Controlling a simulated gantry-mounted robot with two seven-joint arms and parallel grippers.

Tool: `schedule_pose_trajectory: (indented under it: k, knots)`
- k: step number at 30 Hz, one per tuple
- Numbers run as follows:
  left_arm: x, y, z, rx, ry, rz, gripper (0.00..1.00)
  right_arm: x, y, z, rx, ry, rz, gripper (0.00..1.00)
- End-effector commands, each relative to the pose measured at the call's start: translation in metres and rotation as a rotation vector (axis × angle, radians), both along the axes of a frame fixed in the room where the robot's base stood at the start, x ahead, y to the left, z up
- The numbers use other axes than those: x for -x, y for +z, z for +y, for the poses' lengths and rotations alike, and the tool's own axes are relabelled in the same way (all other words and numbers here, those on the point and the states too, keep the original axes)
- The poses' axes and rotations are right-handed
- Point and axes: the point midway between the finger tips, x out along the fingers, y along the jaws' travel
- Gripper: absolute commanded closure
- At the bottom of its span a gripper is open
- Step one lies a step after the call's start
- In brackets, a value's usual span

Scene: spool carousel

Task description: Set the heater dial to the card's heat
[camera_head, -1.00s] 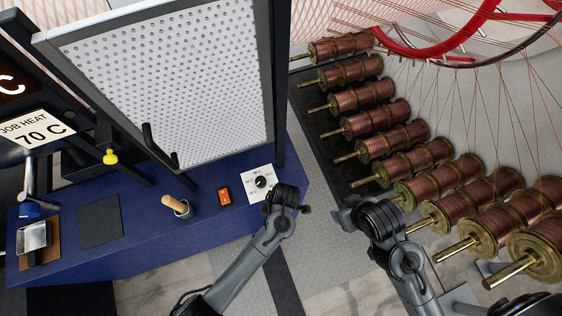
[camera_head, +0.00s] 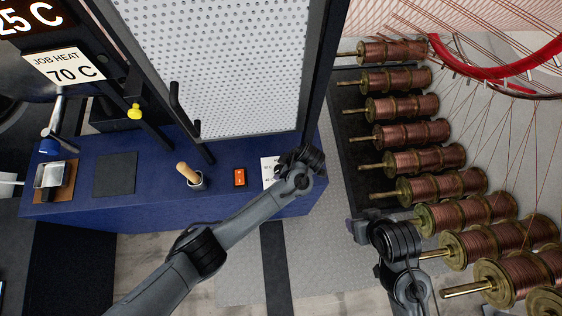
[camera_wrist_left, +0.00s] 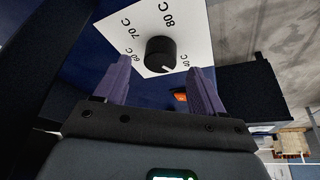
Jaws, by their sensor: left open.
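The job heat card (camera_head: 64,66) at the upper left reads 70 C. The heater dial is a black round knob (camera_wrist_left: 160,53) on a white plate (camera_wrist_left: 181,38) with printed heats; 70 C and 80 C are legible. My left gripper (camera_wrist_left: 160,72) is open, with one finger on each side of the knob in the picture; contact is not visible.
An orange switch (camera_head: 240,177) and a cup with a wooden-handled tool (camera_head: 188,174) stand left of the dial on the blue bench (camera_head: 130,208). A perforated panel (camera_head: 225,60) rises behind. Copper spools (camera_head: 425,158) line the right. A display (camera_head: 28,18) reads 25 C.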

Motion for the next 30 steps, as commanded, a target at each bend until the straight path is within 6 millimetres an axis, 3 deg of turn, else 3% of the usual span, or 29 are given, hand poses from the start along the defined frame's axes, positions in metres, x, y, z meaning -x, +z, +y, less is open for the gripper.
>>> schedule_pose_trajectory:
  k: [7,20,30]
  knots:
    - [-0.004,-0.025,0.009,-0.001,0.002,0.001,0.31,0.000,-0.005,-0.002,0.008,0.004,0.000,0.39]
    - [-0.005,-0.030,0.011,0.001,0.001,0.001,0.32,0.000,-0.005,-0.001,0.001,0.000,0.001,0.39]
    - [-0.005,-0.030,0.011,0.001,0.001,0.001,0.84,0.000,-0.005,0.001,-0.004,-0.004,0.001,0.39]
